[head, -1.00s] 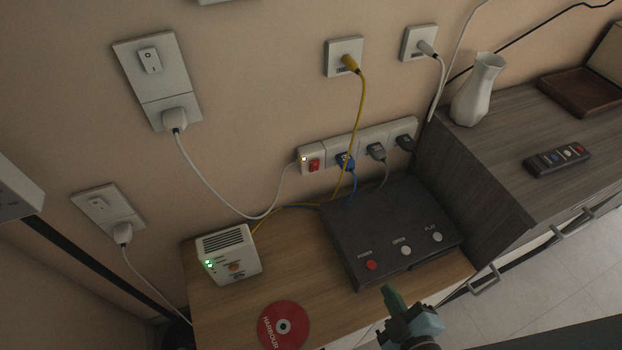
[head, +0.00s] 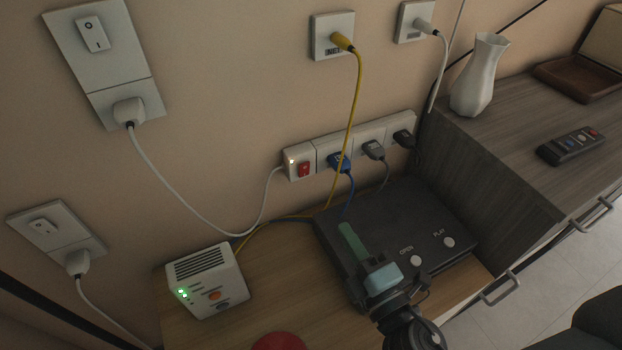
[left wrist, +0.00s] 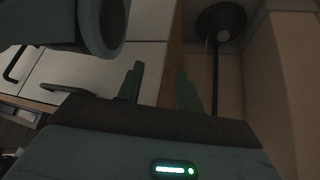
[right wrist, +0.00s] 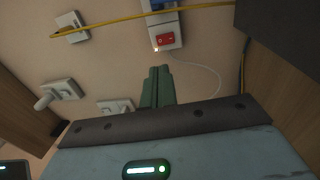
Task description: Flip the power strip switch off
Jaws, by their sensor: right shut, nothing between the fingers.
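The white power strip (head: 322,150) is fixed low on the wall, with its red switch (head: 303,169) at the left end and a small lit indicator beside it. Blue, grey and black plugs sit in its sockets. The red switch also shows in the right wrist view (right wrist: 165,40), just beyond my fingertips. My right gripper (head: 347,230) is shut and empty, over the dark disc player, apart from the strip. In the right wrist view its closed fingers (right wrist: 158,72) point toward the switch. My left gripper (left wrist: 160,85) shows only in its wrist view, open and empty.
A yellow cable (head: 354,105) hangs down in front of the strip. The dark player (head: 425,220) and a white box with green lights (head: 205,280) stand on the wooden top below. A white vase (head: 479,75) and a remote (head: 571,146) are on the cabinet at right.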

